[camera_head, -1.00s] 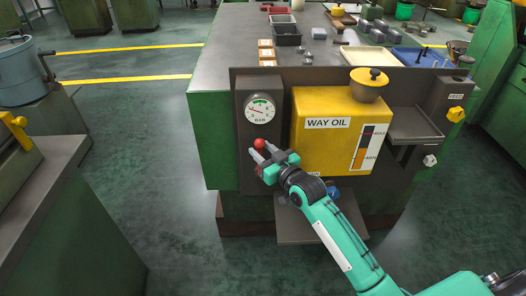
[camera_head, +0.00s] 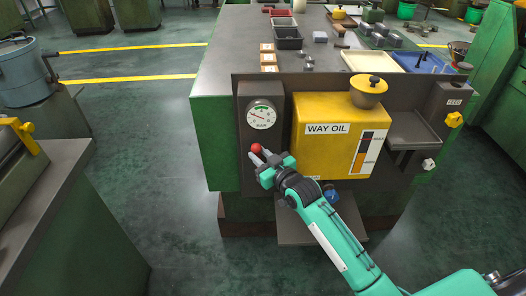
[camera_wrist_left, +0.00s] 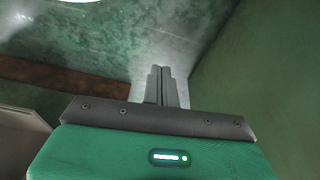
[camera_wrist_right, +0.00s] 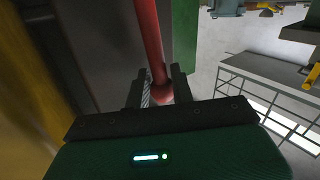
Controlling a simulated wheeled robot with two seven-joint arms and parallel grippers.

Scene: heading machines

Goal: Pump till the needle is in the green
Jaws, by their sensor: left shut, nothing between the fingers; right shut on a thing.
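The round white gauge (camera_head: 261,115) marked BAR sits on a dark panel, with a green band at the top of its dial. Its dark needle appears to point to the left, outside the green; its exact reading is too small to tell. Below the gauge is the pump lever with a red knob (camera_head: 257,148). My right gripper (camera_head: 260,158) is shut on the red lever; in the right wrist view the red lever (camera_wrist_right: 149,40) runs down between the fingers (camera_wrist_right: 158,88). My left gripper (camera_wrist_left: 162,72) is shut and empty, seen only in its wrist view.
A yellow WAY OIL tank (camera_head: 325,145) with a knobbed brass-coloured cap (camera_head: 368,92) stands right of the gauge. A small grey tray (camera_head: 413,130) juts out further right. A blue knob (camera_head: 331,195) is under the tank.

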